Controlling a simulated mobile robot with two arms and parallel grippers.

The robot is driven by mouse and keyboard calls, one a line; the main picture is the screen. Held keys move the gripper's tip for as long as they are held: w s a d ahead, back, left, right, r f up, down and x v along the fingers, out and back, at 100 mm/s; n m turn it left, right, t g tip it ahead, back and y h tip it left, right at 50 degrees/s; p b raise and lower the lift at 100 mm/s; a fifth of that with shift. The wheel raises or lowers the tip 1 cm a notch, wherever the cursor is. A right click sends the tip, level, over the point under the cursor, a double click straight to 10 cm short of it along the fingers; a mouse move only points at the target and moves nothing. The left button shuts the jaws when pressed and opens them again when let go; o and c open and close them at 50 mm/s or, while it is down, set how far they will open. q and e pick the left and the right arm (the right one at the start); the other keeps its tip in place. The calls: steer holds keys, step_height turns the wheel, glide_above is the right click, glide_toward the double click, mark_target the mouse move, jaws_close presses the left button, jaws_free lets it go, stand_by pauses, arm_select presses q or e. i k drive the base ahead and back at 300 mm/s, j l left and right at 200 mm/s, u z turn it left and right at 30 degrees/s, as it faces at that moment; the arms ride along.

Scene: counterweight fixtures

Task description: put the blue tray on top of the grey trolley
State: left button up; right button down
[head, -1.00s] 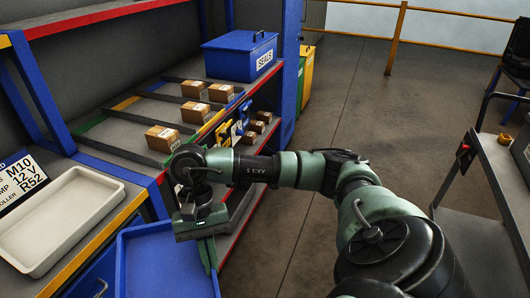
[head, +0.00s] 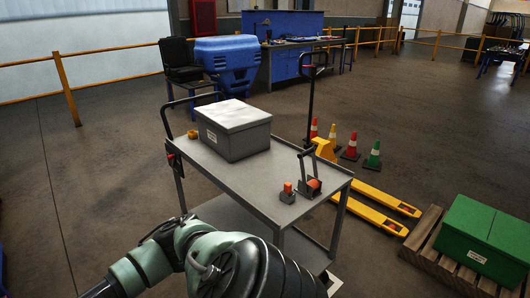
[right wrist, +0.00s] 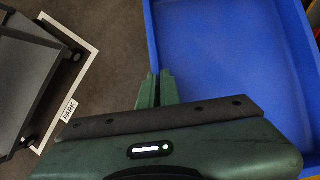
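The grey trolley (head: 228,182) stands in the middle of the head view, with a flat top and a lower shelf. A grey lidded box (head: 235,138) sits on its far left part. A grey fixture with orange parts (head: 310,184) sits near its right end; bare top lies between and in front. In the right wrist view, the blue tray (right wrist: 225,70) fills the upper right. My right gripper (right wrist: 156,88) is shut on the tray's left wall. The tray is outside the head view. My left gripper is not in view.
The trolley's casters stand by a white floor outline marked PARK (right wrist: 68,109). Beyond it are a yellow pallet truck (head: 375,208), traffic cones (head: 351,147) and a green box (head: 480,238) on a pallet. Floor left of the trolley is clear.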

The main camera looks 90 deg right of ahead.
mark_target(276, 170)
steer(key=z, duration=0.4)
steer(key=i+l+z, duration=0.1)
steer(key=z, duration=0.35)
steer(key=i+z, duration=0.1)
steer(key=z, duration=0.3)
steer(key=i+z, duration=0.1)
steer(key=z, duration=0.75)
steer(key=i+j+z, duration=0.6)
steer(key=j+z, duration=0.2)
steer(key=i+j+z, duration=0.2)
steer(key=j+z, duration=0.2)
